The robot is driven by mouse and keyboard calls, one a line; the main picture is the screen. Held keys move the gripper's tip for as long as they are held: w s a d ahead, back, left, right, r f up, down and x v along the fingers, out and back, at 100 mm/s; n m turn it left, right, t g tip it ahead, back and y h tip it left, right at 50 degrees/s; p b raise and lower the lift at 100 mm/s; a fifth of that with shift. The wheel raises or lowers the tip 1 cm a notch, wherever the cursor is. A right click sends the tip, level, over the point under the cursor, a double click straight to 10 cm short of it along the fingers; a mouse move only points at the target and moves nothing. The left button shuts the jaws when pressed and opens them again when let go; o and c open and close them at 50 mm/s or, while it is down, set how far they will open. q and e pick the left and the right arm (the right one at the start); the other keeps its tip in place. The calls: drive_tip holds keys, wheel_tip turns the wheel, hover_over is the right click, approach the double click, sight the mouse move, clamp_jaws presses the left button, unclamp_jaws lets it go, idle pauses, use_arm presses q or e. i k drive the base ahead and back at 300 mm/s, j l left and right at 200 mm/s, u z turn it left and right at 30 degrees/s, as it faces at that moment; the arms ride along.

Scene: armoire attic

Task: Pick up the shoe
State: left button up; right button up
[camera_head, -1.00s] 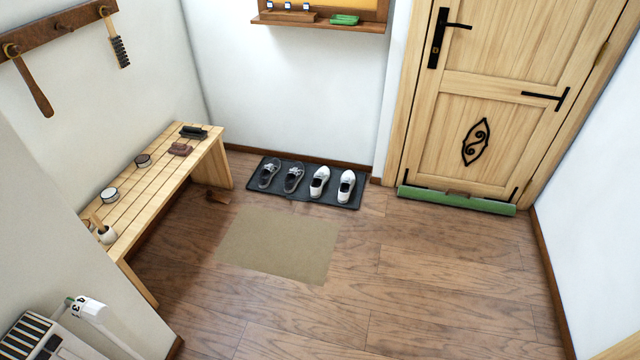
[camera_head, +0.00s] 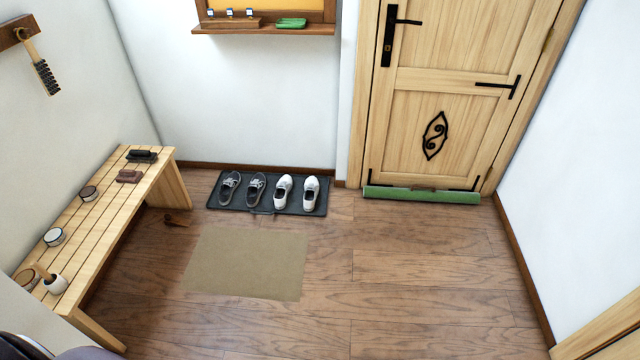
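Two pairs of shoes stand in a row on a dark shoe tray (camera_head: 265,212) against the far wall. A dark grey shoe (camera_head: 229,187) is at the left end, with a second dark grey shoe (camera_head: 255,189) beside it. A white shoe (camera_head: 283,191) and another white shoe (camera_head: 310,194) fill the right half. All lie flat and apart from each other. Neither of my grippers is in the head view.
A beige mat (camera_head: 247,262) lies on the wood floor before the tray. A slatted bench (camera_head: 110,205) with brushes and tins runs along the left wall. A closed door (camera_head: 440,110) has a green draught stopper (camera_head: 420,195) at its foot. The floor at centre right is clear.

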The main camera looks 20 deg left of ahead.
sight(283, 188)
drive_tip(key=i+j+z, duration=0.2)
drive_tip(key=i+j, duration=0.15)
drive_tip(key=j, duration=0.25)
drive_tip(key=i+j+z, duration=0.15)
drive_tip(key=j, duration=0.2)
drive_tip(key=i+j+z, duration=0.1)
drive_tip(key=j, duration=0.25)
drive_tip(key=i+j+z, duration=0.1)
drive_tip(key=j, duration=0.25)
drive_tip(key=i+j+z, duration=0.1)
drive_tip(key=j, duration=0.25)
drive_tip(key=i+j+z, duration=0.1)
drive_tip(key=i+j, duration=0.15)
drive_tip(key=j, duration=0.15)
